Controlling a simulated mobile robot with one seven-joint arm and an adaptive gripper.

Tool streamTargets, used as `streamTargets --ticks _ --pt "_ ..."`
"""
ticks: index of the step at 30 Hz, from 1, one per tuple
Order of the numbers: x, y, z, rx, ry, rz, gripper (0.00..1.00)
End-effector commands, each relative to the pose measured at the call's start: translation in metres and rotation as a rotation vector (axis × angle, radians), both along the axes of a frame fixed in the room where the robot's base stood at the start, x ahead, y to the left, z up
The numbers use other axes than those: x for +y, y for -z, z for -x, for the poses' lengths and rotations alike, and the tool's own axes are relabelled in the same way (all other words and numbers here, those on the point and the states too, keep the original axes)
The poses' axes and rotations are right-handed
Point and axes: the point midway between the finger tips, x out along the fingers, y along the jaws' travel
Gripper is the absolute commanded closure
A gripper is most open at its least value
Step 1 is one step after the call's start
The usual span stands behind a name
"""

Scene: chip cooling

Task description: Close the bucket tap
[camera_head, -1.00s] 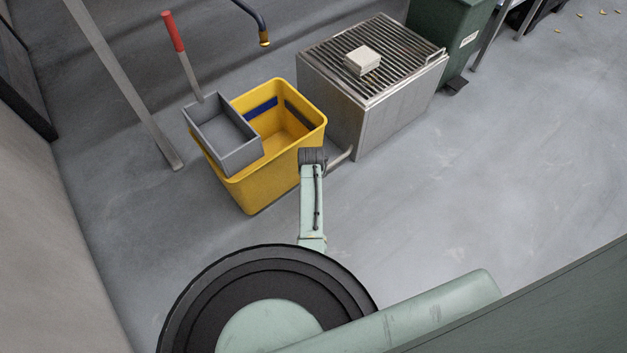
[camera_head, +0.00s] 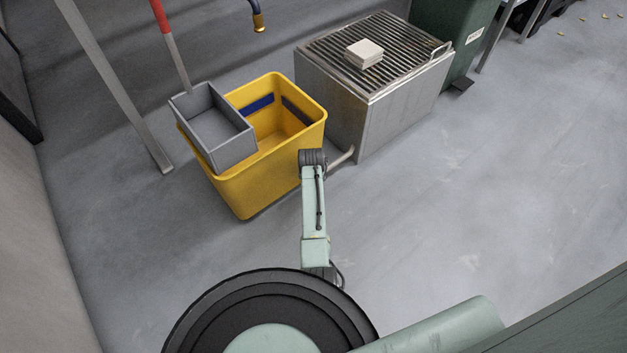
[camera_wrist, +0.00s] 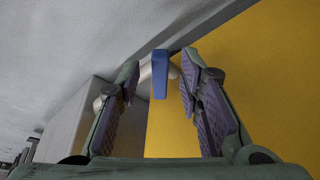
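The yellow bucket (camera_head: 252,185) stands on the floor left of the metal grill box. Its yellow wall (camera_wrist: 255,80) fills the right of the wrist view. A blue tap lever (camera_wrist: 160,74) shows upright in the wrist view, with a pale rounded tap part behind it. My gripper (camera_wrist: 160,67) is open, with one finger on each side of the lever. I cannot tell whether either finger touches it. In the head view my wrist end (camera_head: 313,160) is at the bucket's right side and hides the tap and fingers.
The metal grill box (camera_head: 392,110) with small pale slabs (camera_head: 365,53) on top is close to the right, with a pipe low at its side. A grey wringer tray (camera_head: 213,128) sits on the bucket. A green bin (camera_head: 455,40) stands behind. Floor at the right is clear.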

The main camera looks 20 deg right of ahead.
Motion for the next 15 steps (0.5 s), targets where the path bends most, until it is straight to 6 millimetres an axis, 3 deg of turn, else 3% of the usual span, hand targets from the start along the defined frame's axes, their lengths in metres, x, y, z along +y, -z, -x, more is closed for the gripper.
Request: streamTargets --ticks 6,15 --pt "0.0001 -0.0003 0.0 0.0 0.0 0.0 0.67" --pt "0.0003 -0.0001 0.0001 0.0 0.0 0.0 0.86"
